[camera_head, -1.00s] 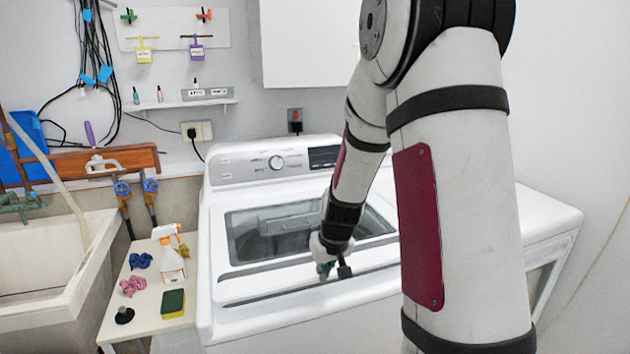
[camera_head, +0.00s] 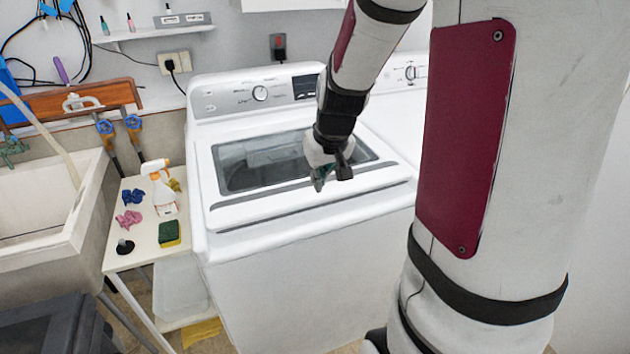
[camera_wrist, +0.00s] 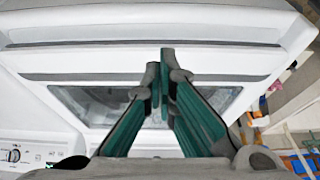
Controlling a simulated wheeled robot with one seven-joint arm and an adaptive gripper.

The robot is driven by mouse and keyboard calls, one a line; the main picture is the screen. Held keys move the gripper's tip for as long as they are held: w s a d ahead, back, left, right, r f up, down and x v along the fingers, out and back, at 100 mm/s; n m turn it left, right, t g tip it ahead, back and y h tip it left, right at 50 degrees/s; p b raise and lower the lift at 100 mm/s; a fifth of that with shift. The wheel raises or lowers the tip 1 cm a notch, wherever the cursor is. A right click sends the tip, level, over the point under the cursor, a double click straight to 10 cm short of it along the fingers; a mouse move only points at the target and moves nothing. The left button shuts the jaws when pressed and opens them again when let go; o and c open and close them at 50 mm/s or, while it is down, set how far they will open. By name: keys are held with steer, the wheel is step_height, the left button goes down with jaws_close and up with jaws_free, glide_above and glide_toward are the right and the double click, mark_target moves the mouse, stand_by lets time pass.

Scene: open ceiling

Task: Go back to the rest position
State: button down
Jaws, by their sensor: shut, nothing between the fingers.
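My gripper (camera_head: 332,176) hangs from my arm over the front part of the white washing machine's (camera_head: 290,245) top, in the head view. In the wrist view my gripper (camera_wrist: 160,70) shows its green fingers with the tips together and nothing between them. The washer's lid with its dark window (camera_head: 262,165) is closed. In the wrist view the lid window (camera_wrist: 85,100) lies behind the fingers. My forearm hides part of the lid and the control panel side.
Left of the washer stands a small white table (camera_head: 150,258) with a spray bottle (camera_head: 164,195), a sponge (camera_head: 169,233), cloths and a black stopper. A sink (camera_head: 50,225) is at far left. A second white machine (camera_head: 395,115) stands at right, partly behind my arm.

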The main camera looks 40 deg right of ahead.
steer(key=shift+s+a+r, duration=0.15)
steer(key=shift+s+r, duration=0.25)
steer(key=shift+r, duration=0.1)
steer(key=s+a+r+n, duration=0.1)
steer(key=s+a+r, duration=0.5)
steer(key=s+a, duration=0.2)
steer(key=s+a+r+n+t+y, duration=0.1)
steer(key=s+a+r+n, duration=0.1)
steer(key=s+a+r, duration=0.5)
steer(key=shift+s+a, duration=0.7)
steer(key=shift+a, duration=0.5)
